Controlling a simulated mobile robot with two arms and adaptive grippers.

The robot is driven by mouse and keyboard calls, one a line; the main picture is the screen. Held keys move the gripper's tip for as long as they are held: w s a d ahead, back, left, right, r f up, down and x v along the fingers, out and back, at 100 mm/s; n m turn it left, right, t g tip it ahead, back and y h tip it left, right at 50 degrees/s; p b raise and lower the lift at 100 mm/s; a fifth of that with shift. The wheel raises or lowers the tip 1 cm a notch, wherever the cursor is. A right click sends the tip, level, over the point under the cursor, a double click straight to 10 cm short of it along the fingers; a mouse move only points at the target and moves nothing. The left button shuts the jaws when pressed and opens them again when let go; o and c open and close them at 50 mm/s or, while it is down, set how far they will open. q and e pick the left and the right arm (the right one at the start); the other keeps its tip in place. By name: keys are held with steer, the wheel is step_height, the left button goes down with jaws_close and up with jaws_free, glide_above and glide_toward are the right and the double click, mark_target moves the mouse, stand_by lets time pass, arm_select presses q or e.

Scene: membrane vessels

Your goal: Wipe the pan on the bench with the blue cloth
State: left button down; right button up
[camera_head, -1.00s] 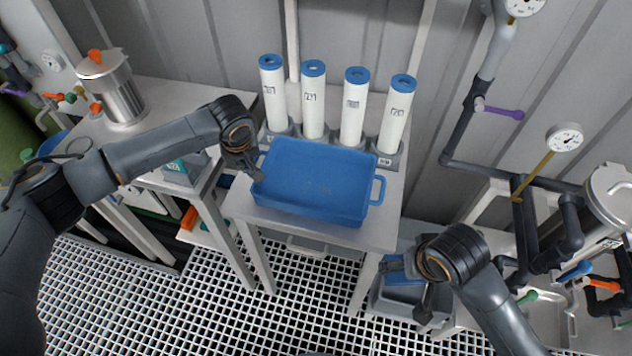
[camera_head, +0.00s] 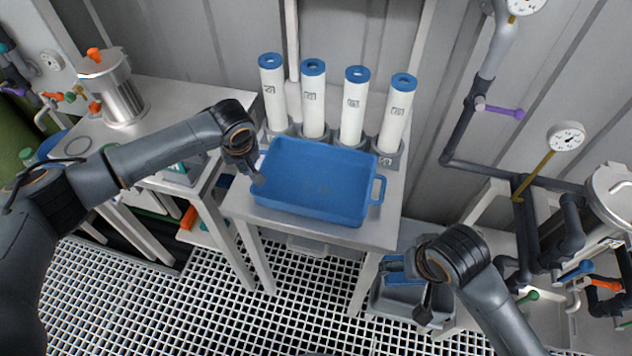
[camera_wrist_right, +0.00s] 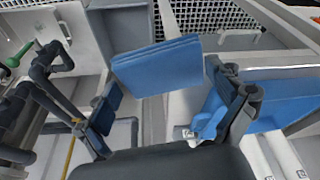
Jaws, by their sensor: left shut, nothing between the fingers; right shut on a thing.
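The blue pan (camera_head: 315,178) sits on the small bench (camera_head: 378,234). A few faint marks show on its floor. My left gripper (camera_head: 258,179) is shut and empty, at the pan's left wall near the handle; I cannot tell whether it touches. My right gripper (camera_head: 424,308) is low, to the right of the bench and over a grey tub. The right wrist view shows the blue cloth (camera_wrist_right: 157,66), a flat folded piece, between its fingers (camera_wrist_right: 160,103), which are shut on it. The pan appears partly at the right of that view (camera_wrist_right: 285,103).
Several white cylinders with blue caps (camera_head: 313,98) stand in a row behind the pan. The grey tub (camera_head: 390,306) is below right of the bench. Pipes and a gauge (camera_head: 566,137) are at the right. A steel canister (camera_head: 118,92) stands on the left table.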

arm_select(q)
steer(key=shift+f, duration=0.55)
arm_select(e)
steer(key=shift+f, duration=0.25)
steer(key=shift+r, duration=0.1)
step_height(320, 180, up, 7)
steer(key=p, duration=0.7)
steer(key=shift+r, duration=0.2)
arm_select(q)
step_height(320, 180, up, 6)
arm_select(e)
steer(key=shift+f, duration=0.1)
